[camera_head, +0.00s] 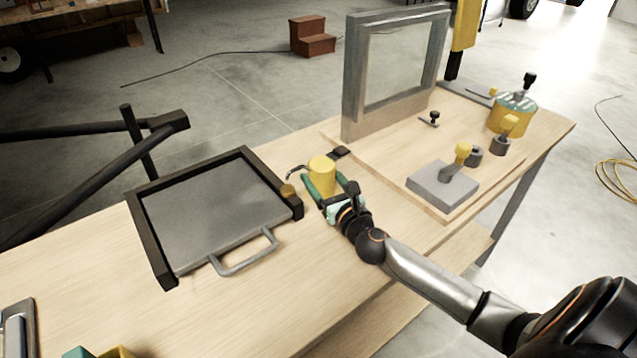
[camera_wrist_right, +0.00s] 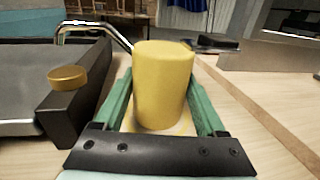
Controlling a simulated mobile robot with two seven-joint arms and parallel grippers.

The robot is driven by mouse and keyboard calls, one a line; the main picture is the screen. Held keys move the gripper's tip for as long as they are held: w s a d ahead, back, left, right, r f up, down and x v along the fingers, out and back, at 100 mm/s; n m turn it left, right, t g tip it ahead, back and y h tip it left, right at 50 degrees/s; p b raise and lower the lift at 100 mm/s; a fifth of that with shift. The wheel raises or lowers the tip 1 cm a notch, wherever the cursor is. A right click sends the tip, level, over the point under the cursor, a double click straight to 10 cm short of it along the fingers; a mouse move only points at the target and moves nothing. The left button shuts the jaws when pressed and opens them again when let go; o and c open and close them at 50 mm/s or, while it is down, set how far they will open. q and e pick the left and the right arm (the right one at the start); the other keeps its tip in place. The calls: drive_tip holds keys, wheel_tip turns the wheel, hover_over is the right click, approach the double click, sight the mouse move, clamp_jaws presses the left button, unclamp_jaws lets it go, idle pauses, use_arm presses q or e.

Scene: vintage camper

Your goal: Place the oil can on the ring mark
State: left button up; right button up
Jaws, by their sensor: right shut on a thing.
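The oil can (camera_head: 321,174) is a yellow cylinder with a thin metal spout curving out to the left. It stands upright at the wooden bench top, just right of the black-framed tray. My right gripper (camera_head: 319,190) is shut on it, with a green finger on each side. The can (camera_wrist_right: 163,85) fills the middle of the right wrist view, upright between the fingers. A pale yellowish patch (camera_wrist_right: 182,127) shows at its base; I cannot tell if this is the ring mark. The can's underside is hidden. My left gripper is not in view.
A black-framed grey tray (camera_head: 215,205) with a handle and a brass knob (camera_head: 288,191) lies close left. A grey upright frame (camera_head: 393,75), a grey block (camera_head: 442,187) and a yellow-banded can (camera_head: 512,115) stand to the right.

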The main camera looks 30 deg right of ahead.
drive_tip(key=shift+f, duration=0.15)
drive_tip(key=o, duration=1.4)
drive_tip(key=shift+r, duration=0.35)
drive_tip(key=shift+s+f, duration=0.2)
drive_tip(key=shift+s, duration=0.15)
drive_tip(key=shift+s+a, duration=0.25)
drive_tip(key=shift+s, duration=1.65)
drive_tip(key=shift+s+a, duration=0.2)
drive_tip(key=shift+s, duration=1.65)
drive_tip(key=shift+s+a, duration=0.25)
drive_tip(key=shift+s, duration=1.65)
